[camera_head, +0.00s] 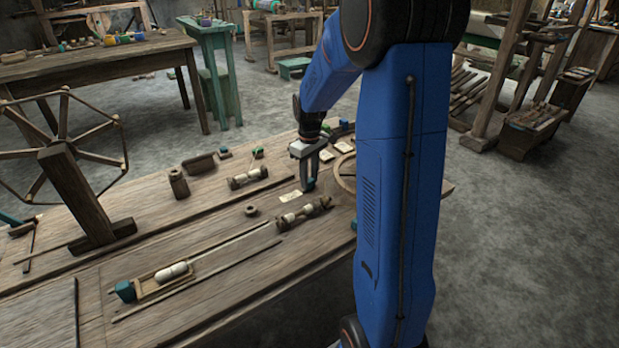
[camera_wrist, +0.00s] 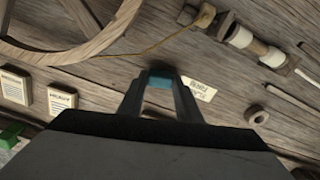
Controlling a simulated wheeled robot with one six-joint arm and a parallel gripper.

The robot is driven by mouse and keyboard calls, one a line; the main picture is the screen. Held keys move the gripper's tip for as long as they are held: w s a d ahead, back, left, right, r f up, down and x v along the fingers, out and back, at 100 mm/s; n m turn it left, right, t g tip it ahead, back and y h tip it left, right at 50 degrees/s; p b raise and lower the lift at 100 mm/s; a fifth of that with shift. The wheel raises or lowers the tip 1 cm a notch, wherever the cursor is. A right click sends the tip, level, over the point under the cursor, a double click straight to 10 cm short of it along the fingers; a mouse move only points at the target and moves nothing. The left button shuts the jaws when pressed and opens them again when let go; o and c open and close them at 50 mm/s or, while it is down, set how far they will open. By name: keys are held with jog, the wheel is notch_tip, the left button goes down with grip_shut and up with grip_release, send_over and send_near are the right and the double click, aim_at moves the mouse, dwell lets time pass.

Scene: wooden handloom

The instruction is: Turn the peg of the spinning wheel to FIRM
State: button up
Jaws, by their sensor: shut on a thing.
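My gripper (camera_head: 308,184) points down over the right part of the wooden workbench. It is shut on a small teal piece, which looks like the peg (camera_wrist: 160,82); the peg sits between the fingertips in the wrist view. The peg's pointing direction cannot be made out. A pale card with small print (camera_wrist: 198,88) lies right beside it; its words are too blurred to read surely. A wooden wheel rim (camera_head: 345,184) lies just right of my gripper and also shows at the upper left of the wrist view (camera_wrist: 104,36).
More cards (camera_wrist: 62,102) lie near the gripper. Bobbin holders (camera_head: 303,215) and a small wooden ring (camera_head: 251,210) lie on the workbench (camera_head: 215,280). A spoked wheel on a post (camera_head: 75,195) stands at the left. A teal block (camera_head: 125,291) sits at the front.

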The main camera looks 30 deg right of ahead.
aim_at(310, 180)
jog(key=shift+n, duration=0.6)
jog(key=o, duration=1)
jog(key=shift+o, duration=0.2)
jog(key=shift+r, duration=0.1)
notch_tip(310, 180, up, 17)
jog(key=shift+r, duration=0.1)
